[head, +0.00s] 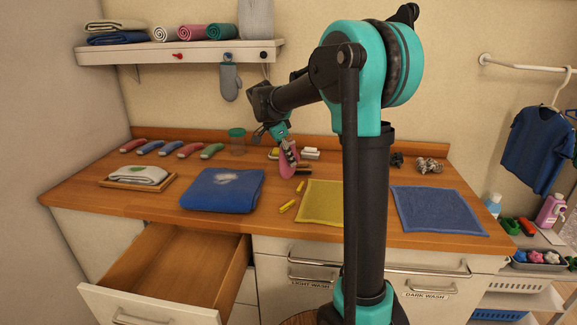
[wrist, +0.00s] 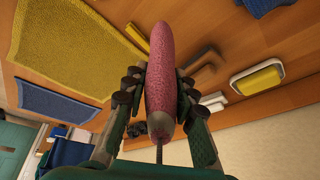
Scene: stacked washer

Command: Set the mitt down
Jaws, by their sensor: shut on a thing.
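A pink mitt (head: 288,165) with a grey end hangs from my gripper (head: 286,147) over the middle of the wooden counter in the head view. The wrist view shows the mitt (wrist: 161,80) long and narrow between the two fingers of my gripper (wrist: 158,95), which is shut on it near its grey end. A thin loop or cord shows at that end. Its free end points down toward the counter, and I cannot tell whether it touches. A yellow cloth (head: 322,203) lies flat just in front of it.
A folded blue cloth (head: 222,190) and a blue mat (head: 437,210) lie on the counter (head: 285,232). Brushes (head: 310,153) lie near the mitt. Yellow sticks (head: 288,206) lie beside the yellow cloth. A drawer (head: 165,270) stands open below. A grey mitt (head: 230,82) hangs under the shelf.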

